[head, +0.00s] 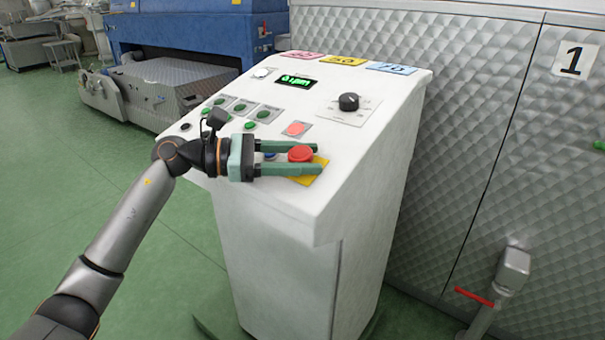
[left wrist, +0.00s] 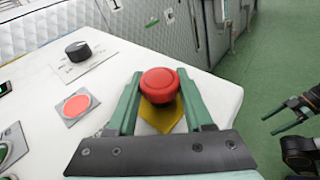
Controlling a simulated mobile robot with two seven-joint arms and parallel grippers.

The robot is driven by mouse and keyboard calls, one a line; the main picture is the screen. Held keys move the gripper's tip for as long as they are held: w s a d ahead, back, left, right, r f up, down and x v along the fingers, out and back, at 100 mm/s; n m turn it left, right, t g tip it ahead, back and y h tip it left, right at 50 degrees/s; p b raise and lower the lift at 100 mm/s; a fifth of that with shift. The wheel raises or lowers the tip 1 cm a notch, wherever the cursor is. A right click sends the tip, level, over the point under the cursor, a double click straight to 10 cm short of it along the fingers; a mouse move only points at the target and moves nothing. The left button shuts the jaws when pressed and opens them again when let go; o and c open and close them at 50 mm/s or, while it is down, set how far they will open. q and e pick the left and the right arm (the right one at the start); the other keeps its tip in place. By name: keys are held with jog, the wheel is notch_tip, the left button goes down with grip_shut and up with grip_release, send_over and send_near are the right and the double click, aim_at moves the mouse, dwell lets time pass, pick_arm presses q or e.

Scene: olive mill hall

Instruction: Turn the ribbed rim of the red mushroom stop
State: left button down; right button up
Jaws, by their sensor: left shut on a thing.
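The red mushroom stop (head: 300,152) stands on a yellow plate (head: 316,175) at the lower right of the white sloped panel. My left gripper (head: 319,157) reaches in from the left and is shut on the stop, one green finger on each side of its head. In the left wrist view the red stop (left wrist: 159,84) sits between the fingertips (left wrist: 160,80). The ribs on its rim are too small to make out. My right gripper (left wrist: 268,124) shows at the right edge of the left wrist view, open and empty, away from the panel.
On the panel are a black rotary knob (head: 349,102), a flat red button (head: 295,129), several green buttons, a green display (head: 297,81) and coloured labels. A quilted metal wall (head: 470,120) stands behind. A red-handled valve (head: 475,297) is low at right. Green floor is free at left.

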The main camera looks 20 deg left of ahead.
pick_arm(q)
jog(key=shift+m+g+b, duration=0.3)
jog(key=shift+m+g, duration=0.3)
jog(key=shift+g, duration=0.2)
jog(key=shift+c, duration=1.5)
grip_release()
jog(key=b+v, duration=0.1)
jog(key=v, duration=1.1)
jog(key=shift+s+a, duration=0.15)
jog(key=shift+a, duration=0.15)
jog(key=shift+f, duration=0.15)
